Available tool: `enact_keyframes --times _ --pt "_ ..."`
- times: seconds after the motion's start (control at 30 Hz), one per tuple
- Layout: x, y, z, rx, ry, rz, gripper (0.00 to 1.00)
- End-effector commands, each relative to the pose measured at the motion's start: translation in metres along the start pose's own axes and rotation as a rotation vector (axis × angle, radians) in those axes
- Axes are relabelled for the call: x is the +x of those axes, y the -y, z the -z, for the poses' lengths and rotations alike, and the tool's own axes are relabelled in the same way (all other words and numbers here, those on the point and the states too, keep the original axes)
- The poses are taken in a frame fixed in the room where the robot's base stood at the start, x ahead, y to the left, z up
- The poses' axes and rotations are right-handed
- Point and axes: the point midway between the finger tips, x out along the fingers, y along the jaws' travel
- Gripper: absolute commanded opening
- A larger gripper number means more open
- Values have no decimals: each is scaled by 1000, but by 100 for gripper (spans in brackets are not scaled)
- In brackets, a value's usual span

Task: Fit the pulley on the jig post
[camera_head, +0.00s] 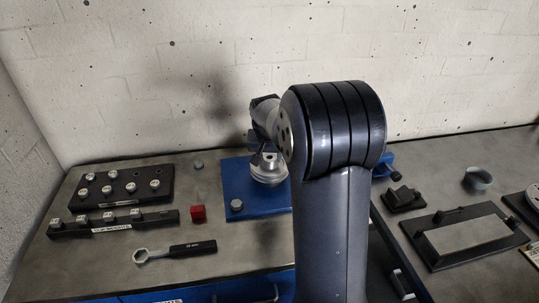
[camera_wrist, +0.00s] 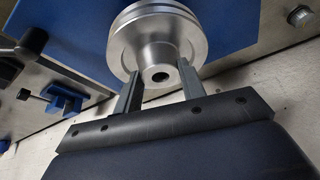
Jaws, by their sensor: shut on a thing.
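The silver grooved pulley (camera_wrist: 142,20) is between the two fingers of my gripper (camera_wrist: 158,82) in the wrist view, held by its narrower hub, with the dark bore facing the camera. In the head view the pulley (camera_head: 268,177) hangs below my gripper (camera_head: 266,158), over the blue jig plate (camera_head: 238,182). The blue plate also shows behind the pulley in the wrist view (camera_wrist: 80,22). I cannot make out the jig post; the pulley or my arm may hide it. The gap between pulley and plate cannot be told.
A grey knob (camera_head: 236,205) sits on the plate's corner. A black tray (camera_head: 468,237) and a grey ring (camera_head: 478,179) are right.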

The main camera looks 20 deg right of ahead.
Motion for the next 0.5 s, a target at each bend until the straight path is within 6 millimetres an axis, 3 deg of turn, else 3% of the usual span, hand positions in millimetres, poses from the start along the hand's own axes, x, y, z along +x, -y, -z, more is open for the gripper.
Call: enact_keyframes --times 0.27,0.3,0.5 --pt "6 0 -2 0 -4 1 0" --pt "5 0 -1 0 -4 1 42" --pt "6 0 -2 0 -2 0 58"
